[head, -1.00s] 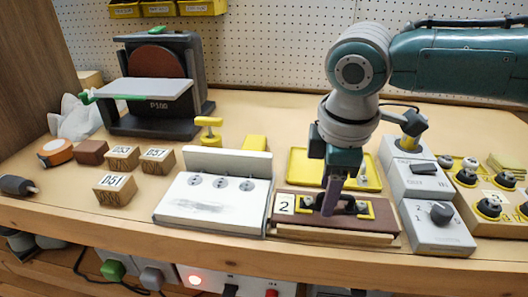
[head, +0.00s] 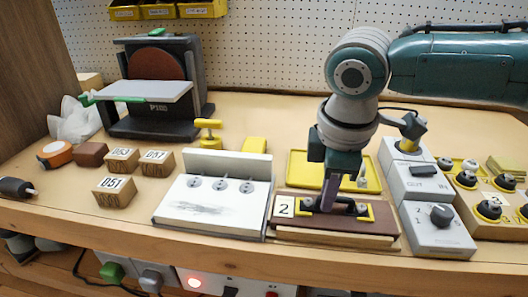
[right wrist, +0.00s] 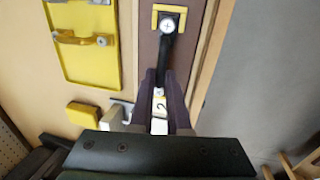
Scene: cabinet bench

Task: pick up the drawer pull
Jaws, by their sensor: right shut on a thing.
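The drawer pull (head: 348,208) is a dark bar lying on a brown board (head: 300,229) between yellow corner marks, beside a white label with a 2. In the right wrist view the black pull (right wrist: 165,48) runs away from the fingertips and has a bright screw head at its far end. My right gripper (head: 328,208) points down over the left part of the pull and is shut on it. The right wrist view shows its fingers (right wrist: 161,76) on either side of the bar; they hide its near part. The pull still appears to be at board level. My left gripper is not in view.
A white block with several screws (head: 213,205) stands close left of the board. Grey switch boxes (head: 436,228) stand close right. A yellow tray (head: 300,168) lies behind. The bench's front edge is just before the board.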

